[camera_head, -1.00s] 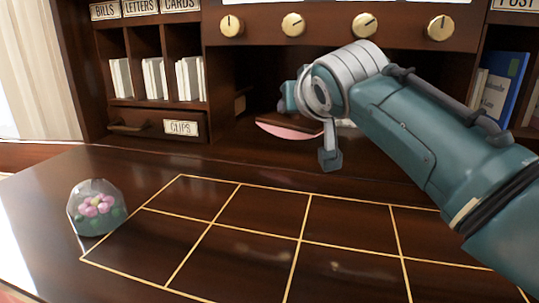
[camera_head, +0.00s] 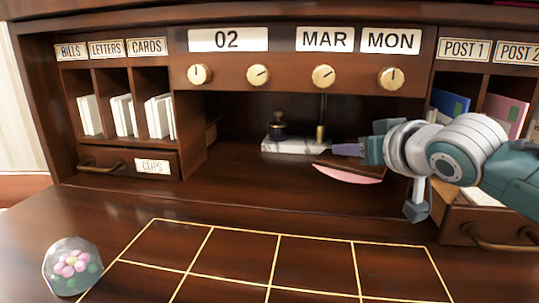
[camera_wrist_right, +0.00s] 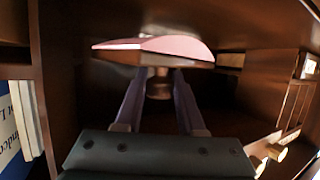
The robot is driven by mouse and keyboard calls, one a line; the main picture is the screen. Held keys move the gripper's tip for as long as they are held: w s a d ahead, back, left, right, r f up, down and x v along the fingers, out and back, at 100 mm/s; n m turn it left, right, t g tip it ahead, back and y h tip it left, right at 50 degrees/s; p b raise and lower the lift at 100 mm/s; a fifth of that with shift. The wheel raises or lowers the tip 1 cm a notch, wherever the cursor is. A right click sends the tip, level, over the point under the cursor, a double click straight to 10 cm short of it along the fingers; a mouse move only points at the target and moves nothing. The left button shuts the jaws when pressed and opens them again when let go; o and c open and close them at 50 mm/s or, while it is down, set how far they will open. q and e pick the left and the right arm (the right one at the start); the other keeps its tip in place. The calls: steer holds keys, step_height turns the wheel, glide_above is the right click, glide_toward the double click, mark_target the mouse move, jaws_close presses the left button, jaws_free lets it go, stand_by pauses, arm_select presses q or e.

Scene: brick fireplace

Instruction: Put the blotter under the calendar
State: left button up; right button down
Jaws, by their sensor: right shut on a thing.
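The calendar (camera_head: 325,39) is a row of white plates reading 02, MAR and MON, above several brass knobs on the desk's upper panel. The blotter (camera_head: 348,175) has a curved pink underside and is in the open recess below the calendar panel. My right gripper (camera_head: 347,150) reaches into the recess from the right and is shut on the blotter. In the right wrist view, its two fingers are on either side of the blotter's knob (camera_wrist_right: 158,85), with the pink face (camera_wrist_right: 165,46) beyond. I cannot tell whether the blotter touches the recess floor. My left gripper is not in view.
A marble stand (camera_head: 292,147) with a dark inkwell and brass holder is at the back of the recess, close to my gripper. Letter slots (camera_head: 126,115) are left, post slots (camera_head: 468,82) right. A glass paperweight (camera_head: 72,266) sits front left on the desktop.

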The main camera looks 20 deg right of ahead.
mark_target(352, 167)
step_height(352, 167, down, 4)
steer(key=shift+r, duration=0.2)
steer(key=c, duration=0.5)
jaws_free()
steer(key=p+v, duration=0.1)
steer(key=v, duration=1.1)
steer(key=shift+p, duration=0.3)
